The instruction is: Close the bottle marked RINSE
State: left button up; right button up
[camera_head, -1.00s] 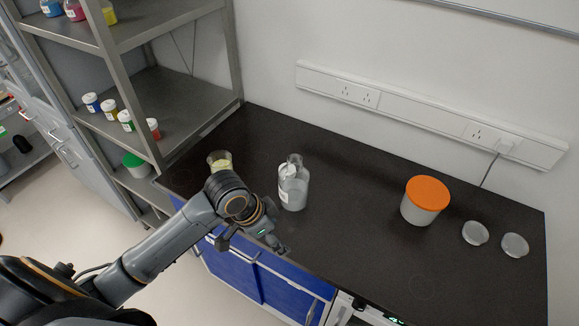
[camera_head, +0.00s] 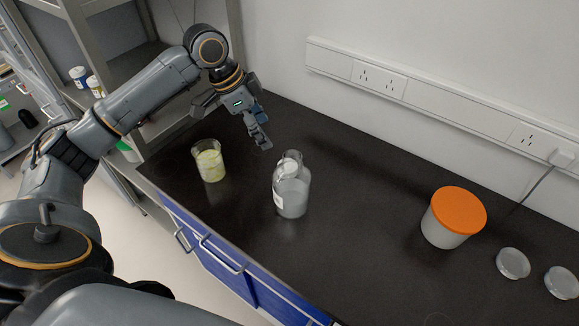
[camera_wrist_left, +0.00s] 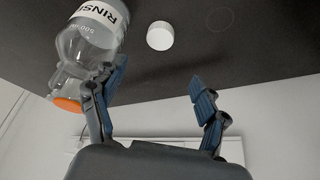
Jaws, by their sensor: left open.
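The clear bottle (camera_head: 291,193) stands upright on the dark bench. In the left wrist view the bottle (camera_wrist_left: 92,38) appears inverted at upper left, and its label reads RINSE. A small round white cap (camera_wrist_left: 160,36) lies apart from it in that view. A pale shape shows at the bottle's shoulder in the head view; I cannot tell whether it is the cap. My left gripper (camera_head: 264,147) is open and empty, behind and left of the bottle. Its fingers (camera_wrist_left: 158,92) are spread in the wrist view, one overlapping the bottle's outline. My right gripper is out of view.
A beaker (camera_head: 210,163) with yellow contents stands left of the bottle. An orange-lidded tub (camera_head: 444,228) and two flat round dishes (camera_head: 513,263) stand on the right. A metal shelf rises at the left. The bench between bottle and tub is clear.

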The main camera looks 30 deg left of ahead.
pick_arm(q)
jog(key=x, duration=0.8)
jog(key=shift+p, duration=0.35)
jog(key=shift+w+d+f, duration=0.1)
jog(key=shift+f, duration=0.25)
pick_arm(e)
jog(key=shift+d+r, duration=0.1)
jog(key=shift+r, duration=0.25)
pick_arm(q)
jog(key=p+x, duration=0.1)
jog(key=x, duration=0.3)
jog(key=shift+f, duration=0.1)
jog(key=shift+d+f, duration=0.15)
jog(key=shift+f, duration=0.35)
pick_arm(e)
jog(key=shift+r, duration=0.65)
pick_arm(q)
jog(key=c, duration=0.9)
